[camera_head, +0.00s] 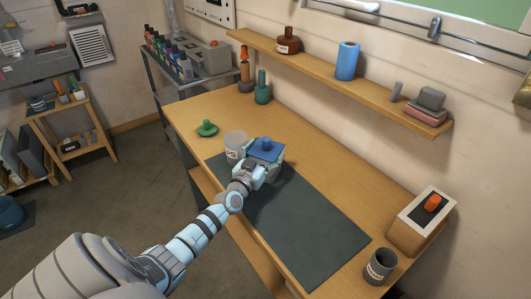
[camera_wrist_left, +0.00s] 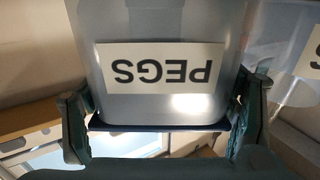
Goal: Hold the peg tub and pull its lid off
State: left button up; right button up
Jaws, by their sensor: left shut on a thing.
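The peg tub is translucent, with a white PEGS label that reads upside down in the left wrist view (camera_wrist_left: 160,105). My left gripper (camera_head: 262,168) is shut on the tub's sides below the lid, with one finger on each side in the wrist view. The lid's blue edge shows there (camera_wrist_left: 160,128). In the head view the gripper hides most of the tub's body. My right gripper is not in view.
A second translucent tub (camera_head: 236,141), without a lid, stands just left of the held one. A green knobbed disc (camera_head: 207,128) lies behind it. A dark mat (camera_head: 300,225) has clear room at right. A grey cup (camera_head: 380,266) and a box (camera_head: 420,222) stand at the right end.

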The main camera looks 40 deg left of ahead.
aim_at(260, 160)
pick_arm(q)
jog(key=shift+c, duration=1)
jog(key=o, duration=1.4)
jog(key=p+v, duration=0.3)
jog(key=v, duration=0.2)
jog(key=shift+s+r, duration=0.15)
jog(key=shift+s, duration=0.1)
jog(key=p+v, duration=0.2)
jog(key=v, duration=0.6)
jog(key=shift+s+d, duration=0.15)
jog(key=shift+s, duration=0.35)
